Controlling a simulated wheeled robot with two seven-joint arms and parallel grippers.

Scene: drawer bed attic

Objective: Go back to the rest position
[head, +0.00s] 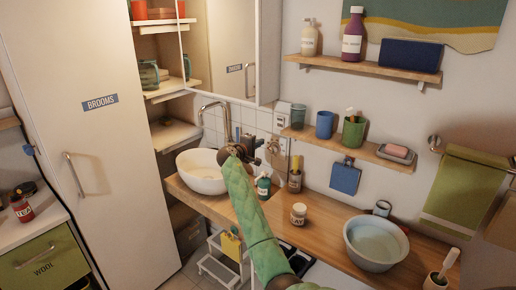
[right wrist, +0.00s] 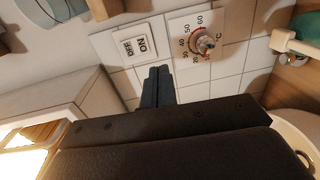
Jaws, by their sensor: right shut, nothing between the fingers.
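My right arm, in a green quilted sleeve, reaches up from the bottom middle of the head view. Its dark gripper (head: 254,143) is near the tiled wall, to the right of the tap over the white basin. In the right wrist view the two fingers (right wrist: 157,86) are together and empty. Beyond them on the wall are an ON/OFF switch (right wrist: 136,45) and a temperature dial (right wrist: 203,43). The switch also shows in the head view (head: 280,119). I cannot tell the exact gap between fingertips and wall. My left gripper is not in view.
The wooden counter (head: 333,222) holds the white basin (head: 202,177), small bottles, a jar (head: 298,213) and a grey-rimmed bowl (head: 376,243). Above it are a shelf with cups (head: 352,147) and a mirror cabinet. A tall white door marked BROOMS (head: 100,103) stands left.

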